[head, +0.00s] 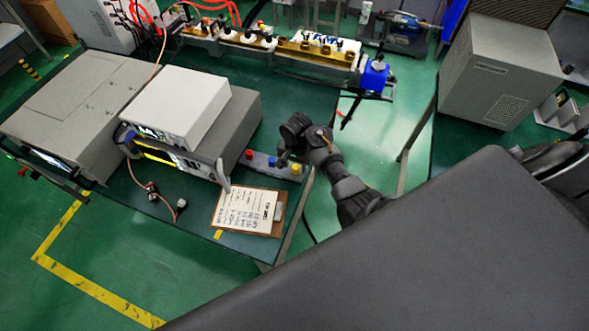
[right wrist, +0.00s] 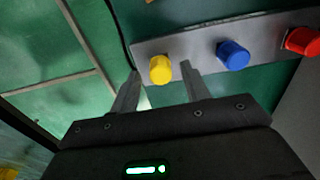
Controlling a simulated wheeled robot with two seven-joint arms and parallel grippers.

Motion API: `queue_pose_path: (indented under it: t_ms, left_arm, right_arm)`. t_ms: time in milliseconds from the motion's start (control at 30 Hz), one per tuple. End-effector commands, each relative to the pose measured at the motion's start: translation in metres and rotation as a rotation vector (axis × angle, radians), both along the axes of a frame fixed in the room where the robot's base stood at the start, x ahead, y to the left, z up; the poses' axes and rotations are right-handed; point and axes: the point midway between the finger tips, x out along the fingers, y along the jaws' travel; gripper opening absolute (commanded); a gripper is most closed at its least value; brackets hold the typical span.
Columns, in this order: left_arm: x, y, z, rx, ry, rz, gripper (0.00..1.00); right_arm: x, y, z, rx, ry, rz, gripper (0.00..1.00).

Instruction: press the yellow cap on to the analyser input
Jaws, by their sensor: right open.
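The yellow cap (head: 296,169) sits at the right end of a grey strip (head: 262,165), beside a blue cap (head: 273,161) and a red cap (head: 249,154). My right gripper (head: 283,158) is over this strip. In the right wrist view my open gripper (right wrist: 160,70) has one fingertip on each side of the yellow cap (right wrist: 161,70); whether the fingers touch it I cannot tell. The stacked instruments (head: 180,108) stand to the left on the table; I cannot make out which port is the analyser input. My left gripper is not in view.
A clipboard (head: 247,209) lies at the table's front edge, near the strip. Small connectors on a cable (head: 153,193) lie left of it. A bench assembly with a blue block (head: 374,75) stands behind. A large grey box (head: 500,72) is at the right.

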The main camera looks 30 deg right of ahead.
Motion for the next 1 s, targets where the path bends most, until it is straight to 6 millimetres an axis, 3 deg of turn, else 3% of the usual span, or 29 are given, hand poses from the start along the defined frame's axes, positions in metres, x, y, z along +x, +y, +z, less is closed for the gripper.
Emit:
queue_pose_path:
  t_ms: [1000]
  left_arm:
    - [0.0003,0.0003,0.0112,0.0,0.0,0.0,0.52]
  right_arm:
    - [-0.0002,-0.0003,0.0013,-0.001,0.001,-0.002,0.46]
